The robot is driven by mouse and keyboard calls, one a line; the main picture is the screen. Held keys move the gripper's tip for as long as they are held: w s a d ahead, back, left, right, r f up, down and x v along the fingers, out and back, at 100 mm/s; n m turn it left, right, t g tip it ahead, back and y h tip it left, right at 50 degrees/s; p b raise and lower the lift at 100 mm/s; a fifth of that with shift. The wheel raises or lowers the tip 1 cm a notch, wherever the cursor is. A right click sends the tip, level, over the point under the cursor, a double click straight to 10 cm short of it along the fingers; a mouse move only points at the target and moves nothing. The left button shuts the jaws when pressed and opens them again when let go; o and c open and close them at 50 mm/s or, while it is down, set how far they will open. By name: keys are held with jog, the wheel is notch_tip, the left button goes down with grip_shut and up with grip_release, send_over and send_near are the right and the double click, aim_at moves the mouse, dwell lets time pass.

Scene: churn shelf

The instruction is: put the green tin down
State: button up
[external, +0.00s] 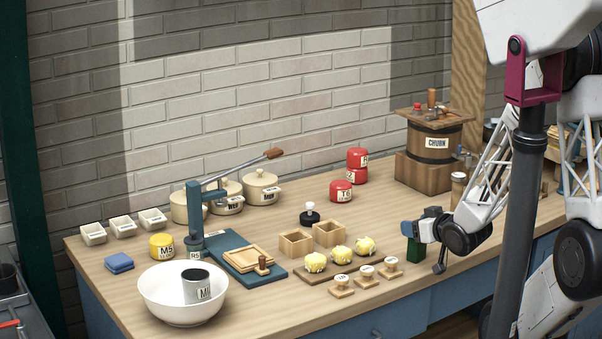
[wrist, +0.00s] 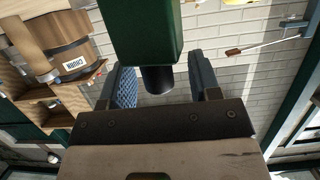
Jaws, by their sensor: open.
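The green tin (external: 414,251) is a dark green block low at the front right of the worktop, just below my gripper (external: 421,224). Its base seems to meet the worktop, but I cannot tell for sure. In the wrist view the green tin (wrist: 145,30) fills the top middle, with a dark round neck or cap at its near end. The blue fingers of my gripper (wrist: 163,88) are apart, one on each side of this dark part, with a gap showing on both sides.
Butter pats on a board (external: 315,264) and round labelled stamps (external: 366,274) lie to the tin's left. The wooden churn (external: 437,142) stands behind, red tins (external: 341,191) farther left. A white bowl (external: 170,302) is at the front left. The worktop's front edge is close.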

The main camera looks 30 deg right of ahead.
jog(key=shift+w+f, duration=0.25)
jog(key=shift+w, duration=0.45)
jog(key=c, duration=1.1)
jog(key=shift+o, duration=0.2)
jog(key=shift+r, duration=5)
grip_shut()
